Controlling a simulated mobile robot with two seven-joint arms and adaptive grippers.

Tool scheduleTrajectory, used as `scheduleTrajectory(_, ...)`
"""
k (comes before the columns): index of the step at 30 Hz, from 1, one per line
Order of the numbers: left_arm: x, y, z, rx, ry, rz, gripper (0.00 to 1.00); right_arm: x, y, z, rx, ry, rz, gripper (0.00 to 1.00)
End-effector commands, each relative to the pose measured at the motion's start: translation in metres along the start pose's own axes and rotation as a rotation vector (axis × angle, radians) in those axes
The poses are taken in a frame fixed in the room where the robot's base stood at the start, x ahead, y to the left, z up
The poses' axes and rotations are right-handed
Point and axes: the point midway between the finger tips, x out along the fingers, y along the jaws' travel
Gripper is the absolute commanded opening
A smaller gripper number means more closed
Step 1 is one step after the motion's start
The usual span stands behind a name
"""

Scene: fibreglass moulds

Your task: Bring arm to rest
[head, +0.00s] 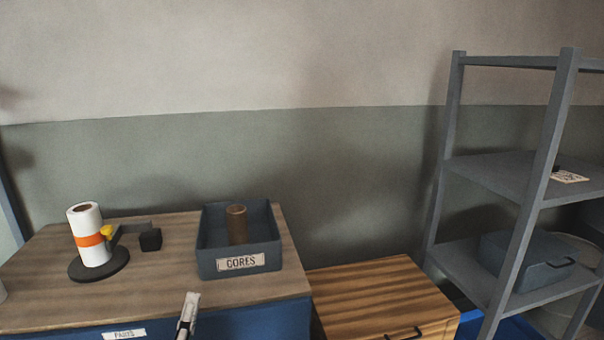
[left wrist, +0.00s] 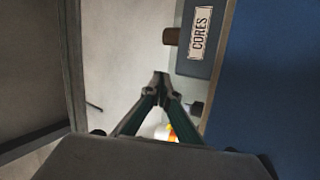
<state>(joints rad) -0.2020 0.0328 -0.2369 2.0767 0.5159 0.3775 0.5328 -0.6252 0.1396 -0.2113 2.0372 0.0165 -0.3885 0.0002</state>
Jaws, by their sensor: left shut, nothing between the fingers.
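My left gripper (head: 188,308) shows at the bottom of the head view, in front of the bench's front edge. Only its tip is visible there. In the left wrist view the left gripper (left wrist: 160,80) has its fingertips together with nothing between them. The grey bin labelled CORES (head: 240,263) lies beyond it on the bench, apart from the fingers. A brown core (head: 237,224) stands upright in that bin. My right gripper is in neither view.
The wooden bench top (head: 165,285) also holds a white roll with an orange band (head: 91,236) on a dark round base. A lower wooden cabinet (head: 375,292) stands to the right. A grey shelf rack (head: 500,182) stands at the far right, with a lidded grey box (head: 528,262) on it.

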Motion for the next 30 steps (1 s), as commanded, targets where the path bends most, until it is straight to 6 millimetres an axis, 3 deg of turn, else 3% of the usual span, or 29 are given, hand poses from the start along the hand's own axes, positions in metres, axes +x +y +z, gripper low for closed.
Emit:
scheduleTrajectory(3,-0.051,-0.052,0.039,0.346,-0.216,-0.156,0.0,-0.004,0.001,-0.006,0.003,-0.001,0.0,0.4)
scheduleTrajectory(7,-0.118,-0.107,0.065,0.669,-0.456,-0.283,0.0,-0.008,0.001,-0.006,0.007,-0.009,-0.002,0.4)
scheduleTrajectory(12,-0.215,-0.164,0.074,1.018,-0.774,-0.395,0.0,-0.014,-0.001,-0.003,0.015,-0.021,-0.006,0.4)
scheduleTrajectory(15,-0.265,-0.185,0.07,1.165,-0.931,-0.431,0.0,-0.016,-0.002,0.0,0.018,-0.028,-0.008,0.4)
scheduleTrajectory(18,-0.299,-0.197,0.065,1.263,-1.044,-0.449,0.0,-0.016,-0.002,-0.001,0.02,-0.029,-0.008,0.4)
scheduleTrajectory(22,-0.322,-0.204,0.061,1.324,-1.119,-0.459,0.0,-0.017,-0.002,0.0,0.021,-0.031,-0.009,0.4)
scheduleTrajectory(30,-0.325,-0.205,0.06,1.331,-1.128,-0.46,0.0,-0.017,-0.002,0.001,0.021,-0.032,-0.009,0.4)
